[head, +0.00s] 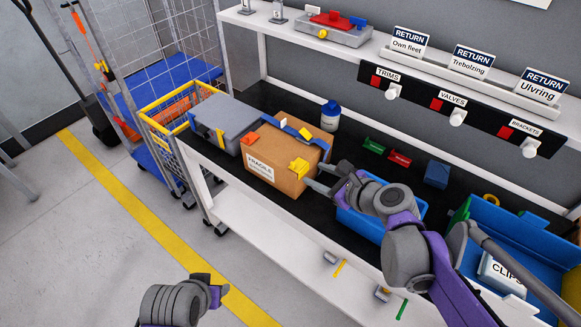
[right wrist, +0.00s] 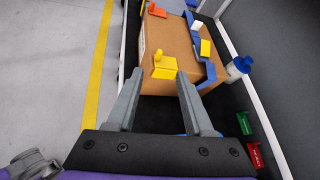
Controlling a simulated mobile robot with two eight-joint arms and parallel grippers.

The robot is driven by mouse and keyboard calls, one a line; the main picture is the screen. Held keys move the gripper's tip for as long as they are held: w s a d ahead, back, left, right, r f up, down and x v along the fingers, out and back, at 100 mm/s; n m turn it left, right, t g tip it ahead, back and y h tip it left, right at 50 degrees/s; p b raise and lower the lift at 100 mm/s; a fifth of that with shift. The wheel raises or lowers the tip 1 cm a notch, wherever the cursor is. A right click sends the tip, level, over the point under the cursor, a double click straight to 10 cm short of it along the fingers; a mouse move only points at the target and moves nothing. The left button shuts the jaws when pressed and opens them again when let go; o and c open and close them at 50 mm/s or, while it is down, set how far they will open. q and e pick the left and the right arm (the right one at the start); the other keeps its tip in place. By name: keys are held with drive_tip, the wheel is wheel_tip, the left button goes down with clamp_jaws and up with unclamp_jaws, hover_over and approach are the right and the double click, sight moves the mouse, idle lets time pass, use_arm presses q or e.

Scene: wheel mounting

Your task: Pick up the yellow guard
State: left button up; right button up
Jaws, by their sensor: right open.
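A yellow guard (head: 299,166) sits on the near right part of the top of a cardboard box (head: 272,184). In the right wrist view the yellow guard (right wrist: 164,66) shows just beyond and between my fingertips, in front of the box (right wrist: 181,37). My right gripper (head: 314,178) is open, beside the box's right end and close to the guard. In the right wrist view its jaws (right wrist: 160,74) are apart and hold nothing; I cannot tell whether they touch the guard. My left gripper (head: 219,293) is low over the floor, and its fingers cannot be made out.
An orange piece (head: 251,138) and a blue strap-like part (head: 303,133) with a small yellow piece lie on the box. A grey case (head: 222,122) stands left of it, a white bottle (head: 330,116) behind. A blue bin (head: 347,216) is under my right arm.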

sight(294, 165)
drive_tip(key=x, duration=0.8)
drive_tip(key=shift+w+a+f+b, duration=0.2)
drive_tip(key=shift+w+a+b, duration=0.05)
drive_tip(key=shift+b, duration=0.1)
clamp_jaws()
